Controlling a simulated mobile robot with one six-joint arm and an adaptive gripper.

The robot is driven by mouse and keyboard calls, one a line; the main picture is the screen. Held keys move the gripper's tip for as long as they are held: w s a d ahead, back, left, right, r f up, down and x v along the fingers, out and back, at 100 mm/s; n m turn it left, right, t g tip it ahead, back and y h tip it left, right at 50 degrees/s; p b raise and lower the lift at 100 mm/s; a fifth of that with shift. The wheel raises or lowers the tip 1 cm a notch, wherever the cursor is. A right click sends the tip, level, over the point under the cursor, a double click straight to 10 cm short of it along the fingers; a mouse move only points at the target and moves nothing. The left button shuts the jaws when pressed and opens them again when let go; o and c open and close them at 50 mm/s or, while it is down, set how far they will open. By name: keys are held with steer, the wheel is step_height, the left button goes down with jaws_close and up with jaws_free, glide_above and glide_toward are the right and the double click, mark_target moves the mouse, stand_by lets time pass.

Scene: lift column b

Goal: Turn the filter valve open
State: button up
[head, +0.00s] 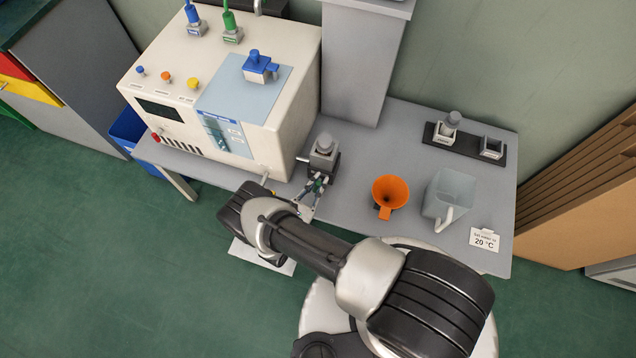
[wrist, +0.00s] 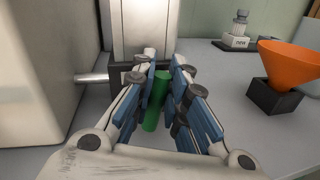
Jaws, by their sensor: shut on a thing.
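The filter valve's green handle (wrist: 157,104) sits between the blue-padded fingers of my gripper (wrist: 163,85) in the wrist view. My gripper is shut on it. The handle points toward the wrist camera, slightly tilted. Behind it stands the grey filter body (wrist: 143,28) on a dark block, with a metal pipe (wrist: 93,79) running left to the cream machine. In the head view, my gripper (head: 314,188) is at the front of the filter body (head: 324,147). The green handle shows there only as a small patch, and the fingers hide much of it.
The cream machine (head: 150,75) stands close on the left. To the right on the grey table (head: 350,205) are an orange funnel (head: 390,189), a clear jug (head: 450,190) and a dark rack (head: 470,143). A grey column (head: 360,60) rises behind.

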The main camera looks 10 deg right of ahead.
mark_target(329, 197)
jaws_close()
steer(key=shift+d, duration=0.1)
steer(key=m, duration=0.1)
steer(key=d+m+p, duration=0.1)
steer(key=shift+s+f+m+y, duration=0.15)
steer(key=shift+s+m+y, duration=0.15)
steer(key=shift+m, duration=0.1)
steer(key=m, duration=0.1)
steer(key=d+m, duration=0.1)
steer(key=f+m+p, duration=0.1)
steer(key=m, duration=0.1)
steer(key=shift+s+d+g+y, duration=0.2)
steer(key=shift+s+g+y, duration=0.1)
steer(key=shift+s+y, duration=0.1)
steer(key=f+m, duration=0.1)
steer(key=m, duration=0.1)
steer(key=d+m+y+p, duration=0.1)
steer(key=shift+s+f+m, duration=0.15)
steer(key=shift+f+m, duration=0.25)
steer(key=shift+f+m+y+p, duration=0.35)
steer(key=shift+f+m, duration=0.2)
steer(key=shift+m, duration=0.55)
